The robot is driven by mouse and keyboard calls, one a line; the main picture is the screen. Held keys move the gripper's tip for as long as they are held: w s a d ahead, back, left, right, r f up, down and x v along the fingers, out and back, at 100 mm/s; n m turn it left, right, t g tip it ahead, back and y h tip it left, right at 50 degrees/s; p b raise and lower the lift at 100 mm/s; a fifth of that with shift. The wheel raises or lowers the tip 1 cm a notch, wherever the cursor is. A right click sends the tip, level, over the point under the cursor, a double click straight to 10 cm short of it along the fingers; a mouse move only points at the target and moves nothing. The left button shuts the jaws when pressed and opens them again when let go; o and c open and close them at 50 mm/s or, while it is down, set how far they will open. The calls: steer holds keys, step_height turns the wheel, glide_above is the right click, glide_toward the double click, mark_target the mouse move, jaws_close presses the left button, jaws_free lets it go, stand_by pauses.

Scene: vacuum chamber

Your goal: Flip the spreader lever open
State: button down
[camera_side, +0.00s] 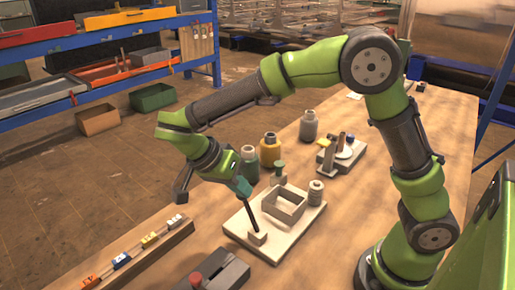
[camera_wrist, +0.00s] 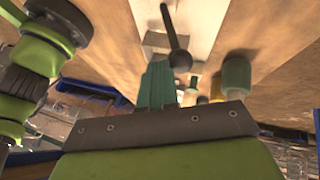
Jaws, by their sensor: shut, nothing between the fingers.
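The spreader lever (camera_side: 250,216) is a thin dark rod rising from a small pale block (camera_side: 257,238) on a cream base plate (camera_side: 287,240). It leans, with its upper end at my gripper (camera_side: 241,187). In the wrist view the lever (camera_wrist: 170,28) ends in a dark round knob (camera_wrist: 180,59), just right of my teal fingertips (camera_wrist: 160,70). My gripper is shut and empty. I cannot tell whether the fingers touch the knob. A square open frame (camera_side: 288,206) sits on the plate behind the lever.
A small grey jar (camera_side: 315,193) stands at the plate's right corner. Bottles, including a yellow one (camera_side: 270,150), stand behind. A grey fixture with a red knob (camera_side: 196,279) is at the front. A wooden rail with coloured blocks (camera_side: 148,250) lies at the left edge.

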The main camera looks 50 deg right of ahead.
steer(key=shift+w+f, duration=0.1)
steer(key=shift+w, duration=0.25)
stand_by(0.3)
steer(key=a+r, duration=0.5)
steer(key=r, duration=0.5)
steer(key=shift+a+r, duration=0.3)
steer(key=shift+a, duration=0.05)
